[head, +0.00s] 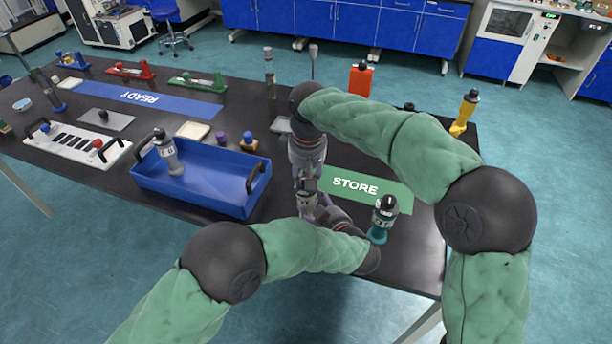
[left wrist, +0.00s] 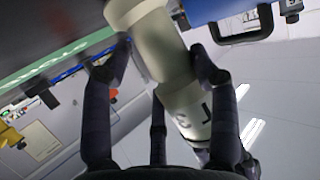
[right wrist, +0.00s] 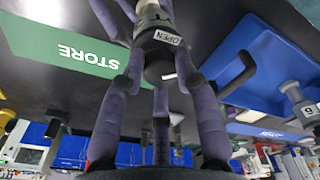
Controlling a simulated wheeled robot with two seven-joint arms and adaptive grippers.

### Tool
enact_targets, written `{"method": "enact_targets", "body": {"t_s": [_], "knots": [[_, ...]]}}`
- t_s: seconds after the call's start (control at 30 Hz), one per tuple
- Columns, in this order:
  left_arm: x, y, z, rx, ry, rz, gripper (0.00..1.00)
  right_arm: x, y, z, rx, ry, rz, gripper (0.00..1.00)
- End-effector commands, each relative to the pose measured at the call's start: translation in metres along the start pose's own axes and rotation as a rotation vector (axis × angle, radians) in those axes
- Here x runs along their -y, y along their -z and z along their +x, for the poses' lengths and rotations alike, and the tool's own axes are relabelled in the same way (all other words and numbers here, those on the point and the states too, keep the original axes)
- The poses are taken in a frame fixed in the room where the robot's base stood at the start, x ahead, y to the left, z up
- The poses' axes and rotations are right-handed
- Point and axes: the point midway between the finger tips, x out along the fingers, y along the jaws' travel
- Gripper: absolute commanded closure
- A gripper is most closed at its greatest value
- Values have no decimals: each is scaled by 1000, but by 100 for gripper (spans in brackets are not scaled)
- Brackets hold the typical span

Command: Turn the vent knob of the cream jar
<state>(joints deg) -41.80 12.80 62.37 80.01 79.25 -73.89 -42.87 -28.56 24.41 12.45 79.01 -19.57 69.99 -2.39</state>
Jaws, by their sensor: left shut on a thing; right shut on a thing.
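The cream jar (left wrist: 160,45) is held off the table between both my grippers. In the left wrist view it lies tilted between the fingers of my left gripper (left wrist: 165,75), which is shut on its body. Dark lettering shows on its lower part. In the right wrist view the dark vent knob (right wrist: 158,70) sits at the jar's end beside an "OPEN" label (right wrist: 167,38). My right gripper (right wrist: 158,82) has its fingers around this knob end. In the head view the grippers meet near the green mat, and they and the arms mostly hide the jar.
The green STORE mat (head: 376,187) lies beside the grippers. A teal-based jar (head: 384,214) stands close to my left forearm. A blue tray (head: 207,192) holding a grey jar (head: 169,157) is to the left. Orange (head: 361,78) and yellow (head: 465,112) containers stand toward the back right.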

Motion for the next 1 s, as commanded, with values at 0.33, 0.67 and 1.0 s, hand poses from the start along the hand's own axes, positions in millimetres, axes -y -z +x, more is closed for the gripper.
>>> {"method": "enact_targets", "body": {"t_s": [0.33,0.67,1.0], "knots": [[0,1,0,-3,2,-4,78,0,0,0,-20,-21,302,100],[0,1,0,-3,3,-4,78,-1,0,0,-31,-34,486,100],[1,1,0,-2,3,-5,78,-1,0,0,-35,-38,550,100]]}}
